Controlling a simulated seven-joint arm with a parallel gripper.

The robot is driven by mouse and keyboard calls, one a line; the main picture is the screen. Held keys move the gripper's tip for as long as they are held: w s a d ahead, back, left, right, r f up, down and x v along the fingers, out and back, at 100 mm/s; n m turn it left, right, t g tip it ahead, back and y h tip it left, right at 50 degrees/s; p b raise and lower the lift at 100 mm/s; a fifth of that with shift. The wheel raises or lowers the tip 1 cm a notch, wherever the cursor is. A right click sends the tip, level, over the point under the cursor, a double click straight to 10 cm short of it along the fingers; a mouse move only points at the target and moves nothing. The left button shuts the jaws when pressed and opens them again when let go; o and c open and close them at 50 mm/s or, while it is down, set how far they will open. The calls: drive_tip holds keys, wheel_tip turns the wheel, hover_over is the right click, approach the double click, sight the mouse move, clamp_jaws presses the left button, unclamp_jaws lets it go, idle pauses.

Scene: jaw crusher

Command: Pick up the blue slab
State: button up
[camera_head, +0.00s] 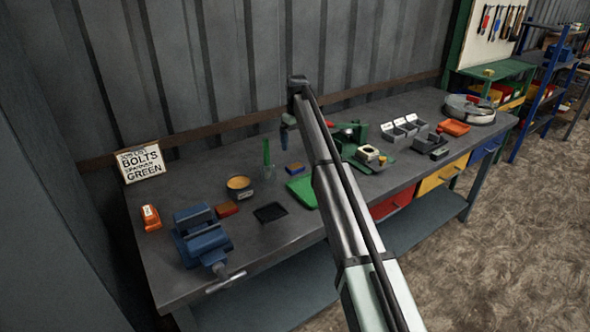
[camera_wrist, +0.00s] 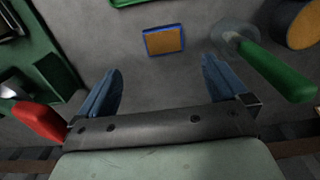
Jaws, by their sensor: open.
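The blue slab (camera_head: 294,168) is a small flat block on the grey workbench, near its middle. In the wrist view, the slab (camera_wrist: 163,40) shows an orange-brown top face with a blue border. My gripper (camera_head: 285,146) hangs above the bench, behind and slightly left of the slab in the head view. In the wrist view, the blue fingers of my gripper (camera_wrist: 160,72) are spread apart with nothing between them. The slab lies beyond the fingertips, roughly centred between them, and is not touched.
A green-handled tool (camera_head: 267,155) stands close beside the slab; its handle (camera_wrist: 275,68) shows right of my fingers. A green tray (camera_head: 302,192) lies in front. A green machine (camera_head: 350,131) with a red handle (camera_wrist: 40,120) is on the other side. A blue vise (camera_head: 203,240) stands front left.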

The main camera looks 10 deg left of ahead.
hover_over(295, 166)
drive_tip(key=f, duration=0.5)
drive_tip(key=shift+w+d, duration=0.25)
drive_tip(key=shift+s+a+f, duration=0.1)
drive_tip(key=shift+a+f, duration=0.05)
drive_tip(key=shift+f, duration=1.2)
drive_tip(key=shift+s+a+f, duration=0.1)
drive_tip(key=shift+f, duration=1.2)
drive_tip(key=c, duration=1.4)
drive_tip(key=shift+c, duration=0.4)
drive_tip(key=shift+w+r, duration=0.1)
drive_tip(key=shift+r, duration=0.05)
